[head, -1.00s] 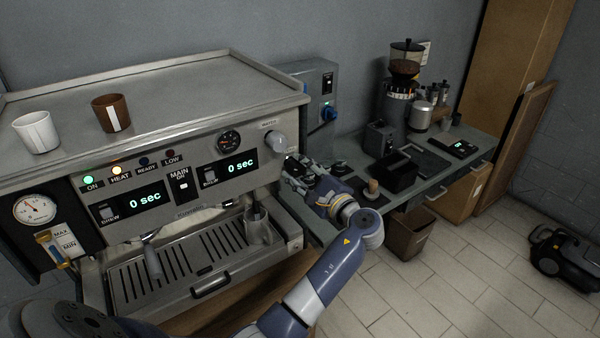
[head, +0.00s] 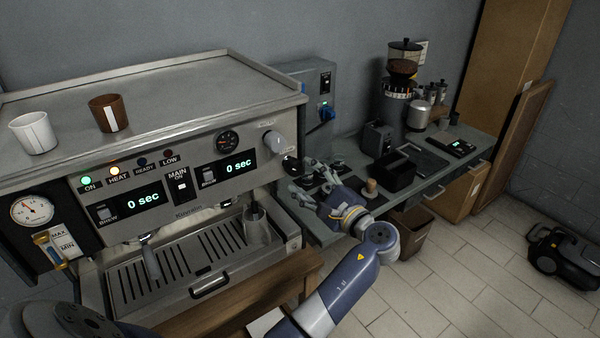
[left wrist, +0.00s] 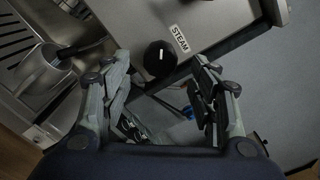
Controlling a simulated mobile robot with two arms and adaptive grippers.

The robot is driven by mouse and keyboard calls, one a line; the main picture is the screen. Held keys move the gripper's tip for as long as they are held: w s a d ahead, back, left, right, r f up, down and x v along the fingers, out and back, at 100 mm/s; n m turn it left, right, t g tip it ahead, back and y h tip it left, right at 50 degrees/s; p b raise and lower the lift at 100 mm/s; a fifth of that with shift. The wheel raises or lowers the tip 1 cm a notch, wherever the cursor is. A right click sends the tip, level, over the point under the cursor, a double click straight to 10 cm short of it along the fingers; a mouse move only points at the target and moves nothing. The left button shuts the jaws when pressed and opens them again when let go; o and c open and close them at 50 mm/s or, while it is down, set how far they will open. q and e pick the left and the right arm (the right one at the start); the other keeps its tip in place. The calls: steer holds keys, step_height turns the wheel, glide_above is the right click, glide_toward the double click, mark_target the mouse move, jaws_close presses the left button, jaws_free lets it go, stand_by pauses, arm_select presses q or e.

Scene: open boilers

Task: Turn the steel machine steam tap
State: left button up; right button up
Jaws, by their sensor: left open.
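The steam tap is a round black knob (left wrist: 160,58) with a white mark. In the left wrist view it sits just below the STEAM label, ahead of the gap between my fingers. In the head view a small dark knob (head: 290,165) shows at the steel machine's (head: 150,95) right end, below a silvery knob (head: 274,141). My left gripper (head: 308,180) is open and empty, just right of the machine and close to the dark knob. Its spread fingers (left wrist: 162,78) show in the left wrist view, not closed around the knob. My right gripper is not in view.
A steel jug (head: 257,224) stands on the drip tray's right end. A white mug (head: 34,132) and a brown mug (head: 109,113) stand on the machine. A side counter (head: 455,168) with a grinder (head: 393,108) lies to the right. Open floor lies beyond.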

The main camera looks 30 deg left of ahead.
arm_select(q)
steer(key=shift+v, duration=1.45)
